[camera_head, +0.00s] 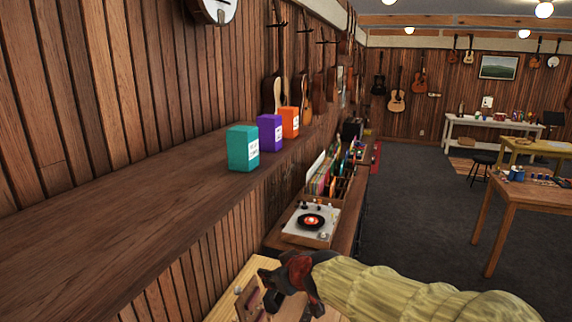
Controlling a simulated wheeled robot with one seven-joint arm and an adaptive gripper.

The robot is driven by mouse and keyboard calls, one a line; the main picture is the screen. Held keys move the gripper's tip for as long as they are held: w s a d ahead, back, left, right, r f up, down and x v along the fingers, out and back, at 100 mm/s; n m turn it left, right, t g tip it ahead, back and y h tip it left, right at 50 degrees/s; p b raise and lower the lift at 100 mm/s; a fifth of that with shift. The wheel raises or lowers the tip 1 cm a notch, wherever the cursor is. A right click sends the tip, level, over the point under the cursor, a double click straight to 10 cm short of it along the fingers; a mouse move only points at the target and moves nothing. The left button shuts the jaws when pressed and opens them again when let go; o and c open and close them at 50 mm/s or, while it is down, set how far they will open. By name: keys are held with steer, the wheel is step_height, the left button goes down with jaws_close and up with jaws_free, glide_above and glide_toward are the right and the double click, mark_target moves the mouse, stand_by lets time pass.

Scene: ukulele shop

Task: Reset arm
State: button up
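My arm (410,285), in a pale yellow ribbed sleeve, reaches in from the lower right. My gripper (272,287), black with dark red parts, is at the bottom centre, pointing left. It is over or in front of a light wooden surface (222,308), below the long shelf. Its fingers are small and partly hidden, and I cannot tell whether they are open or shut. Small brownish items lie close by the fingers, and I cannot tell whether they touch.
A long dark wooden shelf (120,225) holds teal (242,150), purple (270,133) and orange (291,122) boxes. Beyond my gripper stand a record player (312,220) and a record bin (335,180). A wooden table (525,196) is at right. Open dark floor (410,200) lies between.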

steer(key=s+d+f+m+g+h+b, duration=0.1)
steer(key=s+d+f+m+b, duration=0.1)
steer(key=s+d, duration=0.5)
steer(key=s+d+f+m+g+h+b, duration=0.1)
steer(key=s+d+f, duration=0.5)
steer(key=s, duration=0.6)
steer(key=s+d+f+m+g+h+b, duration=0.1)
steer(key=s+d+f+m+b, duration=0.3)
steer(key=s+d, duration=0.4)
steer(key=s+m+h+b, duration=0.1)
steer(key=s, duration=0.1)
steer(key=shift+s+d+f+g+b, duration=0.25)
steer(key=shift+s+f+g+b, duration=0.05)
steer(key=shift+g+b, duration=0.1)
